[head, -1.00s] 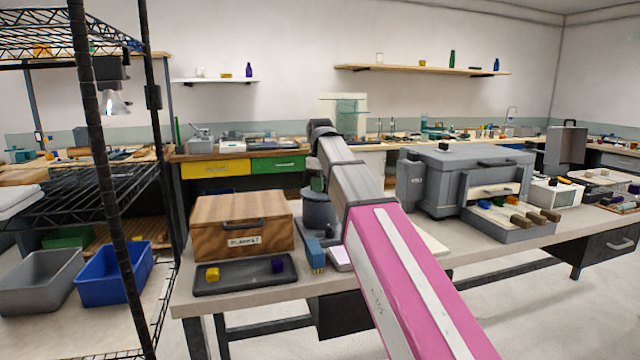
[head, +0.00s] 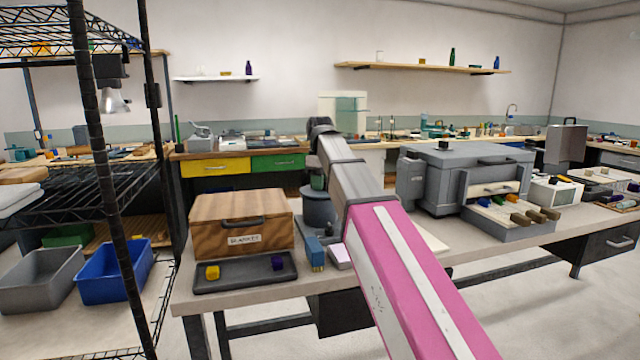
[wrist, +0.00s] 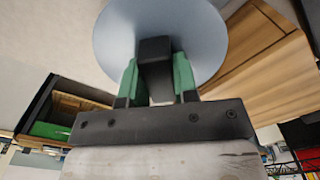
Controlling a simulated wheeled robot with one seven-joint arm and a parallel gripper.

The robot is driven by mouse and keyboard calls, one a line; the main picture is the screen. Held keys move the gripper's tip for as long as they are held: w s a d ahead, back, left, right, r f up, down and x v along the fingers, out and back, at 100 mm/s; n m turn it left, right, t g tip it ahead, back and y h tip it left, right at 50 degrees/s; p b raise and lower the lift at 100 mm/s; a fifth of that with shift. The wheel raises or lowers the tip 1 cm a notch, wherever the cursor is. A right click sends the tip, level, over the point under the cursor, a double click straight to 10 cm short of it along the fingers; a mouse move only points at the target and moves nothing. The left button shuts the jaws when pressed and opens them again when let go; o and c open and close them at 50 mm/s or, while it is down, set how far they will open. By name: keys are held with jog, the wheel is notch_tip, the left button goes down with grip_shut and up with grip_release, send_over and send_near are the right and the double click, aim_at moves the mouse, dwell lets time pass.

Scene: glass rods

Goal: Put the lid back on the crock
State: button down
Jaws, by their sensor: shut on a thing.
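My gripper (wrist: 158,80) has its green fingers shut on the dark knob of the lid (wrist: 112,38), a round grey-blue disc seen from above in the wrist view. In the head view, my gripper (head: 317,183) points down over the crock (head: 319,213), a dark grey cylinder standing on the bench between the wooden box and the grey furnace-like unit. The lid is at or just above the crock's top; I cannot tell whether it touches the rim. The lid hides the crock in the wrist view, and my arm covers part of its right side in the head view.
The wooden box (head: 242,222) stands close left of the crock. A dark tray (head: 240,282) with yellow and purple pieces lies in front. A blue block (head: 316,254) and a pale pad (head: 340,256) lie before the crock. The grey unit (head: 468,180) stands to the right.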

jog(key=shift+f, duration=0.55)
jog(key=c, duration=1.2)
grip_release()
jog(key=shift+o, duration=0.2)
